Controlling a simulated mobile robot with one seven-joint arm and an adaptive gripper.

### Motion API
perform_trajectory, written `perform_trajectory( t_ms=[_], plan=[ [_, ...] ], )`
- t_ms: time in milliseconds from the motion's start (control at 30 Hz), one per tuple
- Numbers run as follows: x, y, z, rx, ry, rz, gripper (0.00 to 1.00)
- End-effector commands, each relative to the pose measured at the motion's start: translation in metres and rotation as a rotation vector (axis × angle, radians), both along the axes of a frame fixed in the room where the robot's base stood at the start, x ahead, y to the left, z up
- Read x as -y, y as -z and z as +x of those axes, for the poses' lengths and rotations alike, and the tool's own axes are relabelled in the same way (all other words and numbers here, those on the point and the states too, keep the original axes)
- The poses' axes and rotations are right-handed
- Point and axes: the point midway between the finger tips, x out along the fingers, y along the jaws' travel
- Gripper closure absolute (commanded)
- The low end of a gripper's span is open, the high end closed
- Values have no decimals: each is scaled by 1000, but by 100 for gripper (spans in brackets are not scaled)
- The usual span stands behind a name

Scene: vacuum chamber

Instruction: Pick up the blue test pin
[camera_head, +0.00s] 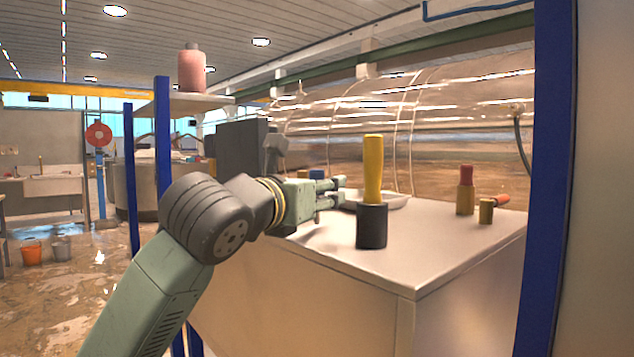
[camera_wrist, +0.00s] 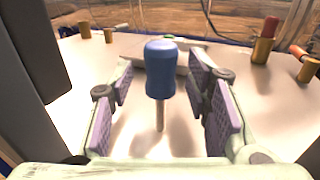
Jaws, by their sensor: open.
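The blue test pin (camera_wrist: 160,70) has a rounded blue handle on top and a thin metal shaft below. It stands upright in the middle of the wrist view, between the two fingers of my gripper (camera_wrist: 160,98), with clear space on both sides. My gripper is open, with purple ribbed pads, and nothing is clamped in it. In the head view my gripper (camera_head: 332,192) is over the table, pointing right. A small blue patch shows just above its fingers there; I cannot tell whether it is the pin. How the shaft's lower end is seated is unclear.
On the pale table (camera_head: 440,255), a yellow-handled pin (camera_head: 373,168) stands in a black holder (camera_head: 371,226). A shallow tray (camera_head: 398,200) lies beyond my gripper. A red-topped brass piece (camera_head: 465,192) and a brass cylinder (camera_head: 486,211) stand at right. The front tabletop is clear.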

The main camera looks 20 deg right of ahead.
Motion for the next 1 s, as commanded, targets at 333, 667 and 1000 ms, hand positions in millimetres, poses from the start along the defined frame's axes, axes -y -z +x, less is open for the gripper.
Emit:
perform_trajectory(
  t_ms=[333, 667, 1000],
  plan=[
    [0, 0, 0, 1, 0, 1, 71],
    [0, 0, -1, 1, 0, 1, 93],
    [0, 0, -1, 1, 0, 1, 100]
  ],
)
